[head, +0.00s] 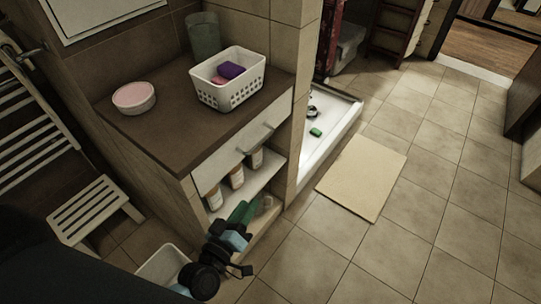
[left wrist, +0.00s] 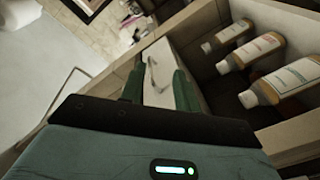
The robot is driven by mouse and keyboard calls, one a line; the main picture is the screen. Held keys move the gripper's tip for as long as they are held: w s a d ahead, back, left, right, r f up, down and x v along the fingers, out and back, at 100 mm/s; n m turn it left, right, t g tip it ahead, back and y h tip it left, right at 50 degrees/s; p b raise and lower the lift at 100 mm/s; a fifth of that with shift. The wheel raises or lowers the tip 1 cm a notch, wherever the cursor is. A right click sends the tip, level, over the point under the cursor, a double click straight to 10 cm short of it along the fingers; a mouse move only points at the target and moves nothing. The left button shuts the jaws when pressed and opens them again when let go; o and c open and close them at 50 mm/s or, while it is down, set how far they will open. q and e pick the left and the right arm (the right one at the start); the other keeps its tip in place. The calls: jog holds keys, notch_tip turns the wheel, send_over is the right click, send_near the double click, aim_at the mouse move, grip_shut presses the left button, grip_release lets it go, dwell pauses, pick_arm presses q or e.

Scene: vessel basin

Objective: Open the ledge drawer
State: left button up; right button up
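The ledge drawer (head: 226,162) has a white front under the brown ledge top and looks closed. Its metal bar handle (head: 256,138) is on the front. My left gripper (head: 246,205), with green fingers, is in front of the shelves below the drawer in the head view. In the left wrist view my left gripper (left wrist: 158,70) has its fingers apart with nothing held. The white drawer front (left wrist: 165,72) and its handle (left wrist: 152,76) show between and beyond the fingers, and the fingers look clear of the handle. My right gripper is in neither view.
Several bottles (head: 236,176) stand on the shelf under the drawer; they also show in the left wrist view (left wrist: 258,49). A white basket (head: 229,92) and a pink-topped bowl (head: 134,98) stand on the ledge. A stool (head: 95,206) is at left. The tiled floor at right is clear around a mat (head: 362,177).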

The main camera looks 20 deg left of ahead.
aim_at(259, 143)
pick_arm(q)
jog(key=shift+w+a+r+n+t+y+b, duration=0.3)
jog(key=shift+w+r+n+t+y+b, duration=0.45)
jog(key=shift+w, duration=2.1)
jog(key=shift+w+a+r+n+t+y+b, duration=0.1)
jog(key=shift+w+a+r+n+t+b, duration=0.65)
jog(key=shift+w, duration=2.05)
jog(key=shift+w+d+r+n+y+b, duration=0.15)
jog(key=shift+w+r+n+y+b, duration=0.25)
jog(key=shift+w+r+n, duration=1.65)
jog(key=shift+w+f+m, duration=0.7)
jog(key=shift+w+m, duration=0.1)
jog(key=shift+m, duration=0.25)
grip_shut()
